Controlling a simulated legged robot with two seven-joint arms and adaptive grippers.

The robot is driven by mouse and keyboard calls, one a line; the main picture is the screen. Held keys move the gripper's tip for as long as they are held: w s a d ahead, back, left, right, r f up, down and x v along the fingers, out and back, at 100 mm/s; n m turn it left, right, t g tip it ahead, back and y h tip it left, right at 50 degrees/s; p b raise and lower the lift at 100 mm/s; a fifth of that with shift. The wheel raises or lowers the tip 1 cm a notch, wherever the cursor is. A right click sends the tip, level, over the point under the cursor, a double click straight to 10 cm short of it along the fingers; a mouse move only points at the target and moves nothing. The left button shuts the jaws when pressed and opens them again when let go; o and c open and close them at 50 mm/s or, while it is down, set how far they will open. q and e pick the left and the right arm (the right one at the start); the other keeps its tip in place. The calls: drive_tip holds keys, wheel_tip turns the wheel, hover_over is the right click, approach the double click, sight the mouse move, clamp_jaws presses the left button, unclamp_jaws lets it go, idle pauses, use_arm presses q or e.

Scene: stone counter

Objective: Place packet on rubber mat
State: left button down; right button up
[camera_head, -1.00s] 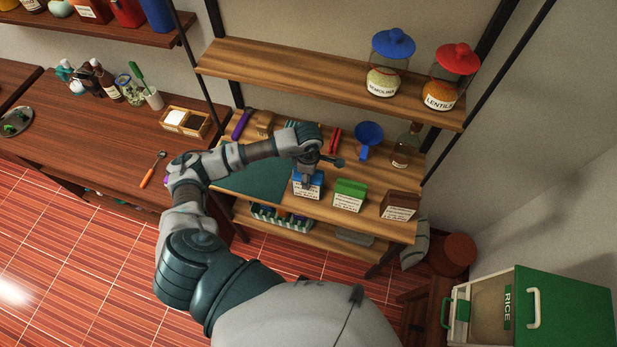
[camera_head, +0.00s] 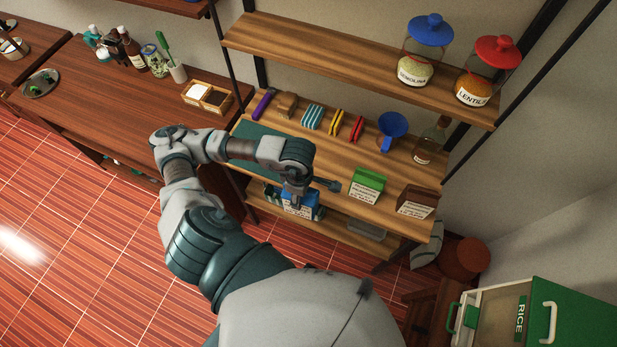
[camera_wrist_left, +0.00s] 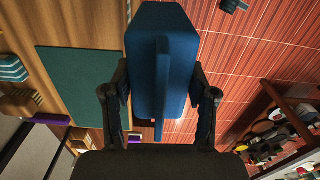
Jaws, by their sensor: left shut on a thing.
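My left gripper (camera_head: 297,195) is shut on a blue packet (camera_head: 297,208) with a white label. In the left wrist view the blue packet (camera_wrist_left: 160,60) sits between the two fingers (camera_wrist_left: 160,100) over the red floor and the shelf edge. In the head view it hangs in front of the shelf's front edge. The dark green rubber mat (camera_head: 252,133) lies on the middle shelf, partly hidden by my arm in the head view. In the left wrist view the mat (camera_wrist_left: 80,85) lies left of the packet, bare where it shows. My right gripper is not in view.
A green packet (camera_head: 368,183) and a brown packet (camera_head: 416,203) stand on the shelf to the right. A blue funnel (camera_head: 392,128), a bottle (camera_head: 431,143) and several small items line the shelf's back. An upper shelf (camera_head: 330,58) holds two jars.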

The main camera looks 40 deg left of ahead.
use_arm(q)
drive_tip(key=shift+s+a+r, duration=0.15)
drive_tip(key=shift+s, duration=0.05)
drive_tip(key=w+a+f+p, duration=0.1)
drive_tip(key=w+a+f, duration=0.1)
drive_tip(key=w+a, duration=0.4)
drive_tip(key=w+a+f+p, duration=0.1)
drive_tip(key=w+a+f, duration=0.1)
drive_tip(key=w+a, duration=0.5)
drive_tip(key=a, duration=0.5)
drive_tip(key=shift+w+a+f+m, duration=0.15)
drive_tip(key=shift+a+f+m, duration=0.15)
drive_tip(key=shift+a+m, duration=0.1)
drive_tip(key=shift+c, duration=1.6)
unclamp_jaws()
drive_tip(key=shift+d+f, duration=0.1)
